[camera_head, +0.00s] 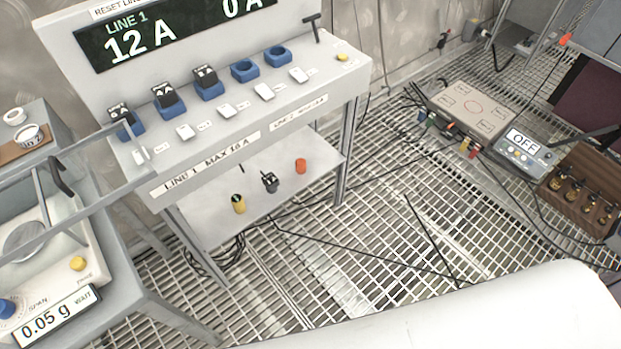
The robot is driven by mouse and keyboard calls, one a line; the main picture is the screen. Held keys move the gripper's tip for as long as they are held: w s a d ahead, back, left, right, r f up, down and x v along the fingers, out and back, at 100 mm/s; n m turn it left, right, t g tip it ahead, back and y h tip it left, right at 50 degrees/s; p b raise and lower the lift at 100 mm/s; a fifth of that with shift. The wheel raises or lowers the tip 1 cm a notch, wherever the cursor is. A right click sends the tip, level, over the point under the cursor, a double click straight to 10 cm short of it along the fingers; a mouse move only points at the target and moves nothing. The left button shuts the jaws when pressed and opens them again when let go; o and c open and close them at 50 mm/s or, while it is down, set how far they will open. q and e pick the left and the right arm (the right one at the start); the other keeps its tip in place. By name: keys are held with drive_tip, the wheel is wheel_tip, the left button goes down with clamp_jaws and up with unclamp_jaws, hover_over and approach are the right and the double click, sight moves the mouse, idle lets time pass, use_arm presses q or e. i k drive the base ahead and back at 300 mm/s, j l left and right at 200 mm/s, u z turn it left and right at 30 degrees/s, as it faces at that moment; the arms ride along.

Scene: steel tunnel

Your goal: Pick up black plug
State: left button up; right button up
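A small black plug (269,182) stands on the lower shelf (222,180) of the steel stand, between a yellow plug (239,204) with a dark green top and an orange-red plug (301,166). Three black-topped plugs also sit in blue sockets on the panel above: one at the left end (121,116), one with a "4 A" style label (165,94), and one to its right (206,77). Neither of my grippers is in view.
Two blue sockets (244,70) on the panel are empty. A scale (50,240) reading 0.05 g stands at left. A terminal box (470,108), a meter reading OFF (524,146) and a wooden weight block (580,190) lie at right. Black cables cross the grated floor (370,250).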

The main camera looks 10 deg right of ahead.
sight(270, 180)
drive_tip(key=i+l, duration=0.15)
drive_tip(key=l, duration=0.2)
drive_tip(key=i+l+u, duration=0.1)
drive_tip(key=l, duration=0.2)
drive_tip(key=i+l, duration=0.2)
drive_tip(key=l, duration=0.15)
drive_tip(key=i+l+u, duration=0.15)
drive_tip(key=l, duration=0.2)
